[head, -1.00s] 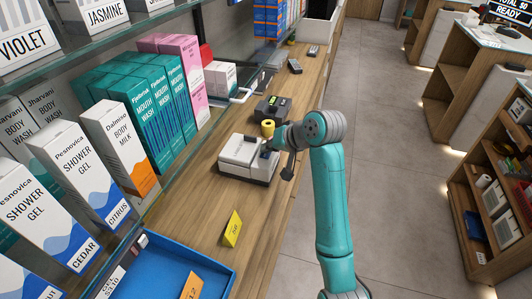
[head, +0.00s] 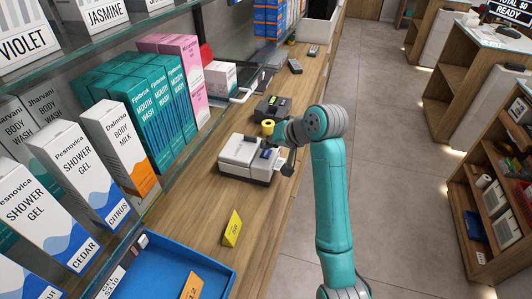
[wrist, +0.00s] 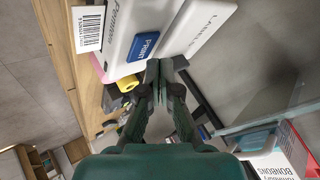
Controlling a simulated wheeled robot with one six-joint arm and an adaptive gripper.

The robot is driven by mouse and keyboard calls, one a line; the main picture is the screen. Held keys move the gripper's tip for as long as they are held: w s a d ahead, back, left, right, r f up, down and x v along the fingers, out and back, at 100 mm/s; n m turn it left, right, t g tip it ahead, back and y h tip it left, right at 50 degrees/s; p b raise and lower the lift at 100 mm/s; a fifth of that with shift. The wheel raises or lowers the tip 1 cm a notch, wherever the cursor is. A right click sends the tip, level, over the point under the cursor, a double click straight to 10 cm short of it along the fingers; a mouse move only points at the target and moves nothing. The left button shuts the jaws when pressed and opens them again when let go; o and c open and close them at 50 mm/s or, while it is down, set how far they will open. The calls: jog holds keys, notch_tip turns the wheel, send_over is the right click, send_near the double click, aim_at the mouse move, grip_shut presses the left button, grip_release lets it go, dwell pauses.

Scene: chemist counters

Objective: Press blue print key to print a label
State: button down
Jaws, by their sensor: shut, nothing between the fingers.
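The label printer (head: 240,152) is a white box with a grey base on the wooden counter. Its blue PRINT key (head: 266,154) shows on the top right; in the wrist view the key (wrist: 143,46) is uncovered, beside my fingertips. A white label with a barcode (wrist: 88,28) sticks out of the printer's edge in the wrist view. My gripper (wrist: 159,66) is shut and empty, with its fingertips together near the key. They look apart from it, though the exact gap is hard to judge. In the head view the fingertips are hard to make out behind the wrist.
A yellow roll (head: 268,127) and a dark device (head: 271,107) stand just behind the printer. A yellow price card (head: 232,229) and a blue tray (head: 170,262) are nearer on the counter. Shelves with boxes (head: 172,110) rise at left.

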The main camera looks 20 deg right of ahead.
aim_at(268, 154)
jog(key=shift+r, duration=2.5)
